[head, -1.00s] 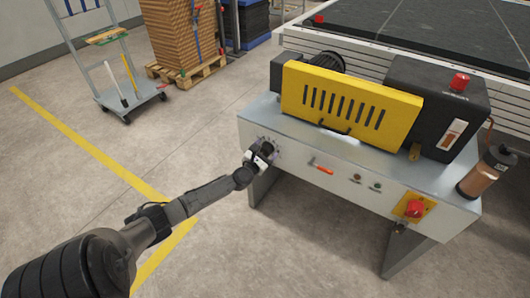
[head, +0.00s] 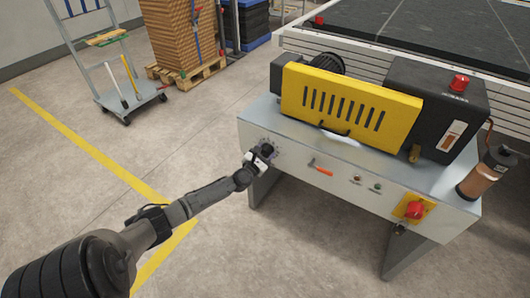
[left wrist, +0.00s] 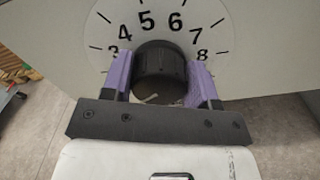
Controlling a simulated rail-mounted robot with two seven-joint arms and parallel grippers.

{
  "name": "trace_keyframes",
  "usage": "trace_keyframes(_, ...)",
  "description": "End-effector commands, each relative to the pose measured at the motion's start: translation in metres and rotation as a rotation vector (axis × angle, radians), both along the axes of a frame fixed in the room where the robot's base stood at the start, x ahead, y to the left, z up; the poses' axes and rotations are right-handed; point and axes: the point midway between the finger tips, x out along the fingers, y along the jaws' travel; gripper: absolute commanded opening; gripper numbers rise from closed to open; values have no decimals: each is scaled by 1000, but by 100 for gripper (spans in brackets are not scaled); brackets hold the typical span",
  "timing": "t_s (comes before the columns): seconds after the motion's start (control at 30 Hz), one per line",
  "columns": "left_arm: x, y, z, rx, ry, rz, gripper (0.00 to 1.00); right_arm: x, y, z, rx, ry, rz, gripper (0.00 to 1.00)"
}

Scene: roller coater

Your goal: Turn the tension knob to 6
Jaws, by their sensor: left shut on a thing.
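The tension knob (left wrist: 161,66) is black and round. It sits on a pale dial (left wrist: 108,42) on the machine's front panel, with the numbers 3 to 8 showing around its upper half. In the left wrist view my left gripper (left wrist: 162,80) has one purple finger on each side of the knob and is shut on it. I cannot make out clearly which number the knob's mark points to. In the head view my left gripper (head: 262,156) is at the panel's left end, with the dark knob (head: 267,149) at its tip. My right gripper is not in view.
To the right on the panel are an orange-handled lever (head: 321,169), small buttons (head: 357,179) and a red stop button (head: 415,209) on a yellow plate. A yellow slotted guard (head: 350,103) stands above.

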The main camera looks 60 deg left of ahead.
Motion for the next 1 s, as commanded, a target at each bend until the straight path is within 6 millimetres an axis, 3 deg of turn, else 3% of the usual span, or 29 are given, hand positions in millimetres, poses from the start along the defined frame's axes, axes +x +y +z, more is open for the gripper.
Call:
trace_keyframes(0.27, 0, -1, 1, 148, 76, 1, 30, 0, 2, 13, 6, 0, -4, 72)
trace_keyframes(1.0, 1, -2, -2, 779, 387, 1, 30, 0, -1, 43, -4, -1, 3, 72)
